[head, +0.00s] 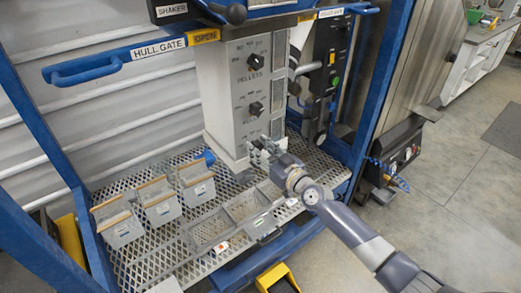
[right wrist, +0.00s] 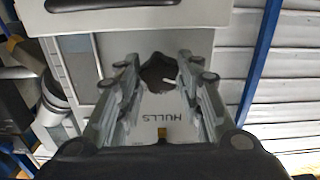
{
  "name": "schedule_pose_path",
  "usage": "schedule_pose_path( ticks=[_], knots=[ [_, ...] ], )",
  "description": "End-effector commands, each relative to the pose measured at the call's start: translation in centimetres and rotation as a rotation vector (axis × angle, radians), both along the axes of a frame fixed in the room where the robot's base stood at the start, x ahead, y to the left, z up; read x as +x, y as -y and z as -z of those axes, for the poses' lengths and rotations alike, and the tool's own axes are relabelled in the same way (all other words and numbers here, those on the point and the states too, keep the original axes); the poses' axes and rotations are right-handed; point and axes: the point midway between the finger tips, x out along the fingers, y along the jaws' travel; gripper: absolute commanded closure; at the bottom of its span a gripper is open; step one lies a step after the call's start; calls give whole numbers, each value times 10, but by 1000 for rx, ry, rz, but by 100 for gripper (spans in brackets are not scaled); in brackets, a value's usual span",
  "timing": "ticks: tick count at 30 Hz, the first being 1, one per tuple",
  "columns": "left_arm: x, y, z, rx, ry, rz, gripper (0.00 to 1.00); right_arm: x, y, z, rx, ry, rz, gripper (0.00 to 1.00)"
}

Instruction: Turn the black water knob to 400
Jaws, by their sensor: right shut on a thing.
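The black knob (right wrist: 158,73) sits between the two fingers of my right gripper (right wrist: 158,85) in the right wrist view. It has a small white pointer mark. The printed word HULLS (right wrist: 160,117) appears upside down beside it. I cannot read a WATER label or any dial number. In the head view my right gripper (head: 262,150) is at the bottom of the grey control panel (head: 222,90), shut on this knob, and it hides the knob there. My left gripper is not in view.
Two other black knobs, upper (head: 254,62) and middle (head: 256,108), are higher on the panel. Below is a metal mesh shelf (head: 160,245) with several grey bins (head: 160,203). A blue frame post (head: 385,75) stands to the right. Open floor lies at far right.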

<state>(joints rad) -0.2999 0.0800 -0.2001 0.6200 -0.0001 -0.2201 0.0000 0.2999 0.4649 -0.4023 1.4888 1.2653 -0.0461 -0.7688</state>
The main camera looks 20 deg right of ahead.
Motion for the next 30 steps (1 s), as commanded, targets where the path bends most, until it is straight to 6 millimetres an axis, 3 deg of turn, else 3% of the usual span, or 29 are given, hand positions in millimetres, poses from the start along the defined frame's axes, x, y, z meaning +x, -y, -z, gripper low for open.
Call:
schedule_pose_path(
  ticks=[30],
  knots=[
    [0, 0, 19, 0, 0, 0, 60, 1, 3, 1, 882, -317, 1, 90]
  ],
)
